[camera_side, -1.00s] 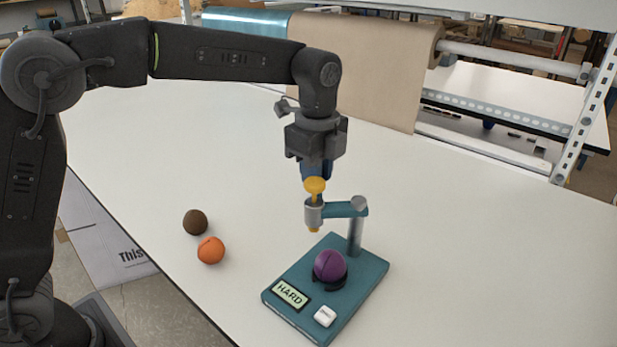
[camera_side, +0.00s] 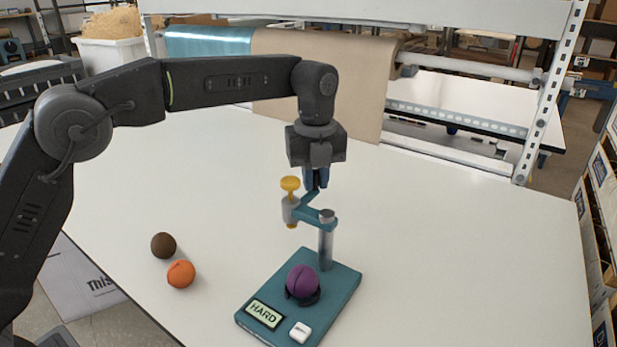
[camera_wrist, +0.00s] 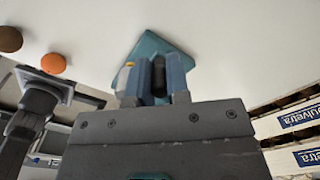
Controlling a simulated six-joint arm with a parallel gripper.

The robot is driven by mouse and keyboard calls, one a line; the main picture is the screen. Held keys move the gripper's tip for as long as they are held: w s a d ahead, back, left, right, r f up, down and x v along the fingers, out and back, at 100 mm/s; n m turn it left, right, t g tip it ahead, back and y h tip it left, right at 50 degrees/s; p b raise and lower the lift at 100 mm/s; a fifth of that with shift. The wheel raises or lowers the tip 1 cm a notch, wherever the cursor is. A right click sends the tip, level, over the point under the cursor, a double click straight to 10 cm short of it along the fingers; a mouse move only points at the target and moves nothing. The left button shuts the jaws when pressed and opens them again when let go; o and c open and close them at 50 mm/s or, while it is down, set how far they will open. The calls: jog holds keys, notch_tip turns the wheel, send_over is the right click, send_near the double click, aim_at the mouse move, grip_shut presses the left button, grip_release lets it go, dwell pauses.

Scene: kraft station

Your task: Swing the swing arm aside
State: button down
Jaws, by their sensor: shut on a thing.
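The tester has a teal base (camera_side: 342,288), a grey post (camera_side: 326,245) and a teal swing arm (camera_side: 316,217) at the post's top. The swing arm points left and slightly back; its free end carries a grey sleeve with a yellow-topped plunger (camera_side: 290,185). A purple ball (camera_side: 302,281) sits in a black cup on the base. My gripper (camera_side: 314,188) points down with its blue fingers shut on the swing arm, between plunger and post. In the wrist view, the fingers (camera_wrist: 158,78) partly hide the teal base (camera_wrist: 148,46); what lies between them is dark and unclear.
A label reading HARD (camera_side: 264,313) and a white button (camera_side: 300,331) are on the base's front. A brown ball (camera_side: 163,245) and an orange ball (camera_side: 181,274) lie on the white table to the left. The table is clear right of and behind the tester.

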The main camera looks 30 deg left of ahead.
jog(key=shift+d, duration=0.2)
dwell(0.4)
jog(key=c, duration=1.1)
grip_release()
notch_tip(320, 180, up, 10)
jog(key=shift+w+r, duration=0.15)
jog(key=shift+r, duration=0.8)
jog(key=shift+a, duration=0.1)
